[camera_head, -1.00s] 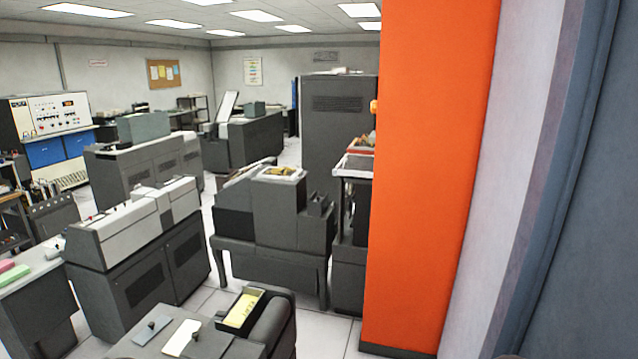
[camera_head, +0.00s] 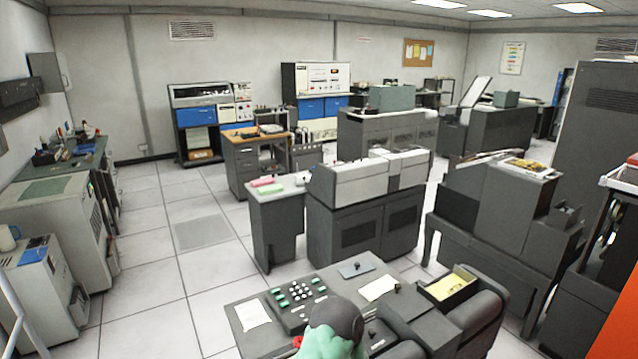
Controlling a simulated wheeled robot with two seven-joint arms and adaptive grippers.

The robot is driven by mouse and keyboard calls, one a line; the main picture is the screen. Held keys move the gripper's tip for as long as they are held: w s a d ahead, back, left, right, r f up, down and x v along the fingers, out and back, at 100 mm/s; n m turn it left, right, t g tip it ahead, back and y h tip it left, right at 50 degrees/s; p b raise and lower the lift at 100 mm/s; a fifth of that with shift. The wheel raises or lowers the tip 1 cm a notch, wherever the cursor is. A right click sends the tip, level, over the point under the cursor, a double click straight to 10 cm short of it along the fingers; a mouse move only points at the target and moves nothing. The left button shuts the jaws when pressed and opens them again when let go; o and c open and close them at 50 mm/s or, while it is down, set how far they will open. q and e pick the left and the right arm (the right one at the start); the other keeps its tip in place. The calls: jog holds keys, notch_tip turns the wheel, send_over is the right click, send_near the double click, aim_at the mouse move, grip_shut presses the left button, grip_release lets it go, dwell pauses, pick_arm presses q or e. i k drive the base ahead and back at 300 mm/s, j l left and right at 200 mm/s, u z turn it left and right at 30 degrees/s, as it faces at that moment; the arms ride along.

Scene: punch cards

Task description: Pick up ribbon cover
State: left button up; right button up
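I cannot pick out a ribbon cover for certain in this view. The nearest machine is a dark console desk (camera_head: 262,318) at the bottom, with green and white keys, loose paper and a small blue-grey plate (camera_head: 356,268) on top. At its right, an open dark box holds yellow cards (camera_head: 447,286). Neither of my grippers is in view.
A rounded green and dark grey object (camera_head: 333,330) at the bottom hides part of the console. A grey two-part machine (camera_head: 364,205) stands behind it, and a dark machine on legs (camera_head: 500,215) is to the right. Open tiled floor (camera_head: 165,270) lies left of the console.

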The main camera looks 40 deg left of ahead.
aim_at(300, 182)
jog(key=u, duration=1.5)
jog(key=i+j, duration=0.1)
jog(key=j, duration=0.35)
jog(key=i+j, duration=0.1)
jog(key=j, duration=0.4)
jog(key=i+j, duration=0.1)
jog(key=j, duration=0.35)
jog(key=i+j, duration=0.15)
jog(key=j, duration=0.35)
jog(key=i+j+z, duration=0.1)
jog(key=i+j, duration=0.4)
jog(key=i+j+z, duration=0.15)
jog(key=i+j, duration=0.3)
jog(key=i+j+z, duration=0.1)
jog(key=i+j, duration=0.35)
jog(key=j, duration=0.2)
jog(key=i+j+z, duration=0.15)
jog(key=i+j, duration=0.55)
jog(key=i+j+z, duration=0.15)
jog(key=i+j, duration=0.55)
jog(key=i+z, duration=0.2)
jog(key=i, duration=0.9)
jog(key=i+l+z, duration=0.2)
jog(key=i+l, duration=0.75)
jog(key=l, duration=1.05)
jog(key=k+z, duration=0.05)
jog(key=k, duration=0.05)
